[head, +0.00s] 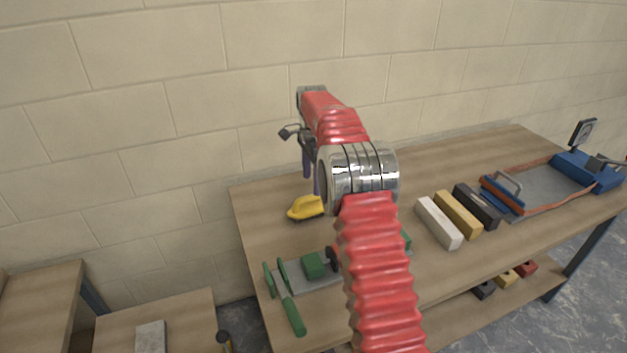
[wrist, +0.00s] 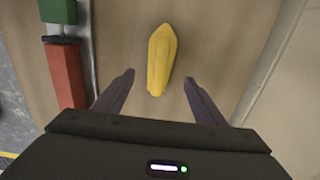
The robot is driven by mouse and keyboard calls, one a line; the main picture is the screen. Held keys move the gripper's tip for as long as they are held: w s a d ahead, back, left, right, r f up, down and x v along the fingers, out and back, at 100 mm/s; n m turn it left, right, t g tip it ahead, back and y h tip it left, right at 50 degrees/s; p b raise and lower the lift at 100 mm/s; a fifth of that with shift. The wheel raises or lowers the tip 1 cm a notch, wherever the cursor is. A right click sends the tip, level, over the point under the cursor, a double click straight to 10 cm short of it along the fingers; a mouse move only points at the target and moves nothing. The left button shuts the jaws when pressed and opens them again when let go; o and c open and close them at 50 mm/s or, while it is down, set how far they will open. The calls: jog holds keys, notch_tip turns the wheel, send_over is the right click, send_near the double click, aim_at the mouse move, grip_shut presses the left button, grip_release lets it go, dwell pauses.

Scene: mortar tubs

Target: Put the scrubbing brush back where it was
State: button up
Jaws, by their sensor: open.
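A yellow, boat-shaped thing (head: 305,207), which looks like the scrubbing brush, lies on the wooden workbench (head: 420,170) near its left end. No bristles can be made out. It also shows in the wrist view (wrist: 161,58), lying lengthwise between and just beyond my fingertips. My gripper (wrist: 159,78) is open and empty, with one finger to each side of the yellow thing and no visible contact. In the head view my gripper (head: 311,186) points down above and behind it, partly hidden by my own arm.
Green-handled tools (head: 293,315) and a grey piece with a green block (head: 314,265) lie at the bench's front left. White (head: 438,222), yellow (head: 457,214) and black (head: 476,206) bars lie to the right, beside a blue-ended tool (head: 587,170). The wall closes off the back.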

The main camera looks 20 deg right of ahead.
dwell(0.3)
jog(key=shift+s+a+r, duration=0.1)
jog(key=shift+r, duration=0.1)
jog(key=s+a+r+n+t, duration=0.1)
jog(key=s+a+r+n, duration=0.35)
jog(key=s+r, duration=0.45)
jog(key=s+a+r+n+t, duration=0.2)
jog(key=s+a+r+n, duration=0.25)
jog(key=s+r, duration=0.4)
jog(key=s+a+f+n+t, duration=0.1)
jog(key=s+a+n, duration=0.1)
jog(key=s, duration=0.6)
jog(key=s+a+f+n, duration=0.1)
jog(key=s+n, duration=0.3)
jog(key=s, duration=0.5)
jog(key=s+a+f+n+t, duration=0.1)
jog(key=s+a+f+n, duration=0.1)
jog(key=s, duration=0.7)
jog(key=shift+a+f+n+t, duration=0.35)
jog(key=shift+f+n, duration=0.15)
jog(key=shift+f, duration=0.1)
